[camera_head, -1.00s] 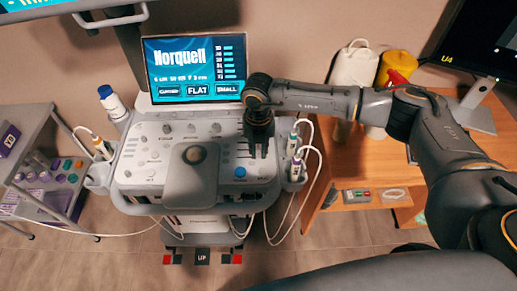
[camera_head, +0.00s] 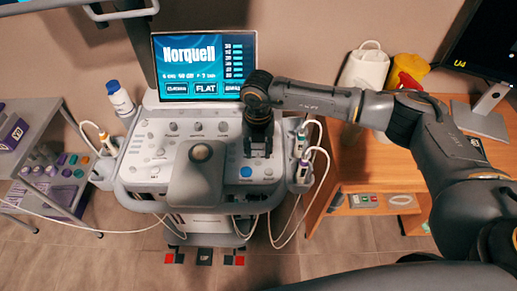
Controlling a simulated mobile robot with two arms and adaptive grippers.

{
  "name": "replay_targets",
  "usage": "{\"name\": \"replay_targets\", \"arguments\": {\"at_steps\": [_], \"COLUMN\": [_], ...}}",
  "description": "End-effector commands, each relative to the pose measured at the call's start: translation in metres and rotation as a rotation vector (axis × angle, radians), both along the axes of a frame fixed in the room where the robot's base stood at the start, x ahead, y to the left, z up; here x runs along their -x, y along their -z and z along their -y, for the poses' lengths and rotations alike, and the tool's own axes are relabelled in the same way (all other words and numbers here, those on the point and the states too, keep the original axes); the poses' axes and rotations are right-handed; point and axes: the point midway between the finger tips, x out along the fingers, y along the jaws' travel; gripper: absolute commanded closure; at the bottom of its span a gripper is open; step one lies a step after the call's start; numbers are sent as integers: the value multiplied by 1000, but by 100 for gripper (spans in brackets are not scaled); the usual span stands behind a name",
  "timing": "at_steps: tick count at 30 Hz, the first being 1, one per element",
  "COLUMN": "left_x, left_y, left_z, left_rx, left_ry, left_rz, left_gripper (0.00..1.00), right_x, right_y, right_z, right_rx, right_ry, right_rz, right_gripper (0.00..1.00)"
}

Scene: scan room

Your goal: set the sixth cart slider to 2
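The scan cart's grey control panel (camera_head: 150,150) spans the middle of the view, with several round knobs, a raised block with a ball on top, and a blue button (camera_head: 246,172). Its screen (camera_head: 198,66) shows "Norquell" and a column of several bars at right. My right gripper (camera_head: 257,154) points down over the right part of the panel, just above and right of the blue button. Its two dark fingers stand close together, low over the panel. The gripper covers what lies beneath, so I cannot make out the sliders or any contact. My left gripper is out of view.
Probes in holders flank the panel at left (camera_head: 106,140) and right (camera_head: 301,160), with hanging cables. A wooden table (camera_head: 380,165) at right holds a white jug (camera_head: 363,72) and a yellow container. A grey shelf cart (camera_head: 45,120) stands at left.

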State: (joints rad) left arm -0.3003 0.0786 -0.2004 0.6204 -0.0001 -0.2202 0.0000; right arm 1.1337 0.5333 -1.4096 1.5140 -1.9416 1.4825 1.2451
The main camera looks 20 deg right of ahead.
Motion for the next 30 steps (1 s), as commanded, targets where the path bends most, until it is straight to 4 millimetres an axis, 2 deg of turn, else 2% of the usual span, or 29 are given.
{"name": "replay_targets", "arguments": {"at_steps": [4,7,21,25,30], "left_x": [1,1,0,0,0], "left_y": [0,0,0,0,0], "left_z": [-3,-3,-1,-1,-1], "left_rx": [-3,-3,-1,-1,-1], "left_ry": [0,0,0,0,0], "left_rz": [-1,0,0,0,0], "left_gripper": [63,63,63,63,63], "right_x": [0,0,-1,0,0], "right_y": [-2,-10,-101,-115,-120], "right_z": [0,-1,0,0,0], "right_rx": [0,-2,0,-1,1], "right_ry": [0,-1,0,0,0], "right_rz": [0,1,3,1,0], "right_gripper": [63,63,63,63,63]}}
